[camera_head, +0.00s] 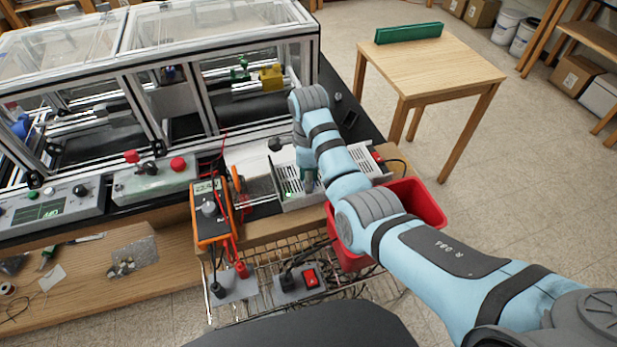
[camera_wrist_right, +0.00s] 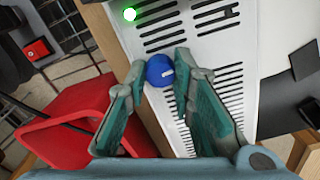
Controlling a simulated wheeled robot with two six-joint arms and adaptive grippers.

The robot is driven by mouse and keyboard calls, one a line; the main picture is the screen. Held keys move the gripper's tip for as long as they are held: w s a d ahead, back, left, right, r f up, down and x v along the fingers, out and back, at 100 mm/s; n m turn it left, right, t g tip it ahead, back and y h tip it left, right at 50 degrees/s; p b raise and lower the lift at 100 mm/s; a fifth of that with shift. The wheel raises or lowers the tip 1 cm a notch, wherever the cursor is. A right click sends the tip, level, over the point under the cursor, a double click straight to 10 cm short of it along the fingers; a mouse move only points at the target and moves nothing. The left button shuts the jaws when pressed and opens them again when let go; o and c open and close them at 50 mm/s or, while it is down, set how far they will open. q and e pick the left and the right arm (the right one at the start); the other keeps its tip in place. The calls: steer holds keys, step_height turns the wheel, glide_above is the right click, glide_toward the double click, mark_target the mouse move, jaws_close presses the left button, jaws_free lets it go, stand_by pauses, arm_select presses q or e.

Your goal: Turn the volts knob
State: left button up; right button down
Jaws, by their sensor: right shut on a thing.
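A round blue knob (camera_wrist_right: 160,70) with a small white mark sits on the edge of a white slotted power supply box (camera_wrist_right: 205,20). My right gripper (camera_wrist_right: 161,64) has its two green fingers around the knob, one on each side, and is shut on it. In the head view the box (camera_head: 368,163) stands on the bench, partly covered by my right arm, and the knob is hidden. The right gripper's fingers (camera_head: 308,181) show only slightly there, beside the arm. No label is readable on the knob. My left gripper is not in view.
A green light (camera_wrist_right: 129,14) glows on the box. An orange multimeter (camera_head: 210,212) with leads stands left of my right arm. A red bin (camera_head: 425,203) is below the arm. A wire rack with a red switch (camera_head: 310,278) lies in front. A framed machine stands behind.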

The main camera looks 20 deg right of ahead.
steer(key=n, duration=0.7)
steer(key=shift+w+r, duration=0.15)
steer(key=n, duration=0.3)
steer(key=shift+n, duration=0.4)
steer(key=n, duration=0.3)
steer(key=shift+n, duration=0.3)
steer(key=n, duration=0.6)
steer(key=shift+w+r, duration=0.1)
steer(key=n, duration=0.5)
steer(key=shift+n, duration=0.4)
